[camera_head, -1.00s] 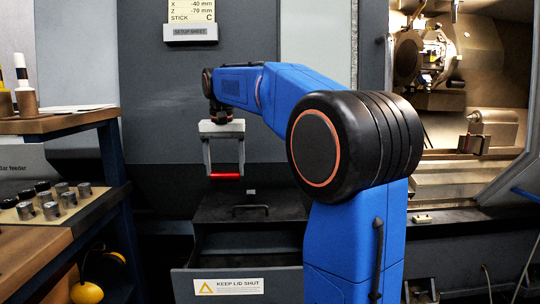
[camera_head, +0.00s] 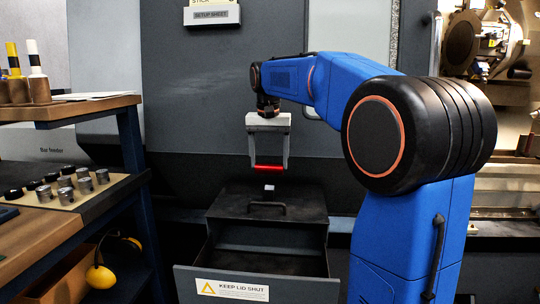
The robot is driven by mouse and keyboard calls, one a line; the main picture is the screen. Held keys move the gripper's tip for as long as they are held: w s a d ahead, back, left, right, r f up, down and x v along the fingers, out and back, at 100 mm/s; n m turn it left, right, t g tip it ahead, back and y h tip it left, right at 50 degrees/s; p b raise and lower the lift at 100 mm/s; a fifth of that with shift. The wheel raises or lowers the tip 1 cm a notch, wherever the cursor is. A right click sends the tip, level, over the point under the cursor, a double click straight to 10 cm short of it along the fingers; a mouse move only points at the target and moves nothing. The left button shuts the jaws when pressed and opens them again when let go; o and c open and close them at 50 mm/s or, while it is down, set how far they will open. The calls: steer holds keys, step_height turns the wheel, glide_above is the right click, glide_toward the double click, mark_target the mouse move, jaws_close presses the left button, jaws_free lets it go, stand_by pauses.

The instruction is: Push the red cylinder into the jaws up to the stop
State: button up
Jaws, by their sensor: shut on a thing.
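The red cylinder (camera_head: 268,168) lies level between the two fingers of my gripper (camera_head: 268,167), which is shut on it. My gripper points down and holds the cylinder in the air, in front of the dark grey machine panel and above the lidded grey box. The lathe's chuck (camera_head: 466,42) shows at the upper right, inside the open machine.
At left, a bench (camera_head: 110,192) carries several metal and black cylinders; a shelf (camera_head: 75,108) stands above. Yellow ear defenders (camera_head: 101,280) hang below. The machine panel (camera_head: 190,90) stands behind.

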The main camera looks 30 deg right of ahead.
steer(key=shift+f, duration=2.65)
steer(key=shift+f, duration=0.15)
steer(key=o, duration=1.3)
steer(key=r, duration=0.5)
steer(key=s+r, duration=0.1)
steer(key=r, duration=0.5)
steer(key=a+r, duration=0.1)
steer(key=r, duration=0.5)
steer(key=shift+s+a+r, duration=0.1)
steer(key=shift+s+r, duration=0.05)
steer(key=shift+s, duration=0.2)
